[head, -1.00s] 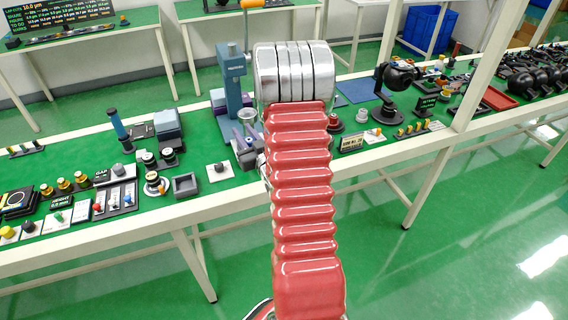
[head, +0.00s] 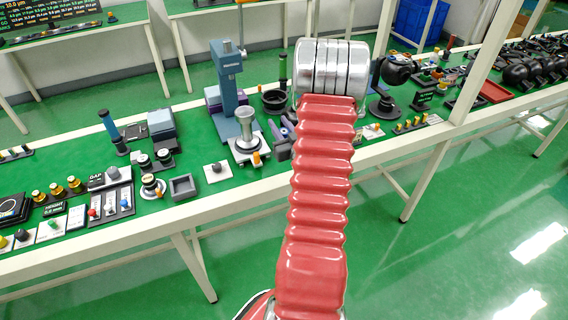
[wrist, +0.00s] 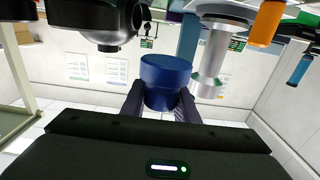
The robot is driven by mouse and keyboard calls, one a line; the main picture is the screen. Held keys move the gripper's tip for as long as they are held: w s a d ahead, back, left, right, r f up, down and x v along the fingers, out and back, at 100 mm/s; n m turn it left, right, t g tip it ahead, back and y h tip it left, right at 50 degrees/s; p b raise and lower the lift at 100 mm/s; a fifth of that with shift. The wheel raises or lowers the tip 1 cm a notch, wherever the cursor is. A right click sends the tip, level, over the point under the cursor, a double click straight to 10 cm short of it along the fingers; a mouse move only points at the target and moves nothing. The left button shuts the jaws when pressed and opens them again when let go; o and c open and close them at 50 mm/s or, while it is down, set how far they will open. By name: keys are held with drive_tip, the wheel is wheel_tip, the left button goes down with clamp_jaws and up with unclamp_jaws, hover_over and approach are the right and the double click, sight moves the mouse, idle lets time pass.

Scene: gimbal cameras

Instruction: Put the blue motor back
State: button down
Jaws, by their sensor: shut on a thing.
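The blue motor (wrist: 165,72) is a short, round blue body with a wider upper rim. In the wrist view it sits between the two dark fingers of my gripper (wrist: 160,102), which is shut on it. The motor's lower part is hidden between the fingers and behind my wrist housing. In the head view my red arm covers much of the middle, and I cannot make out the motor there.
A blue press-like stand (head: 226,75) and a silver pedestal (head: 246,135) stand on the green bench left of my arm. A black gimbal camera (head: 396,70) stands to the right. A grey square tray (head: 183,187) lies near the front edge.

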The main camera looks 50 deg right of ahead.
drive_tip(key=shift+f, duration=0.1)
drive_tip(key=shift+f, duration=2.8)
drive_tip(key=shift+f, duration=2.1)
drive_tip(key=c, duration=1.7)
unclamp_jaws()
drive_tip(key=shift+f, duration=0.1)
drive_tip(key=shift+o, duration=0.2)
drive_tip(key=v, duration=1.2)
drive_tip(key=shift+a, duration=0.1)
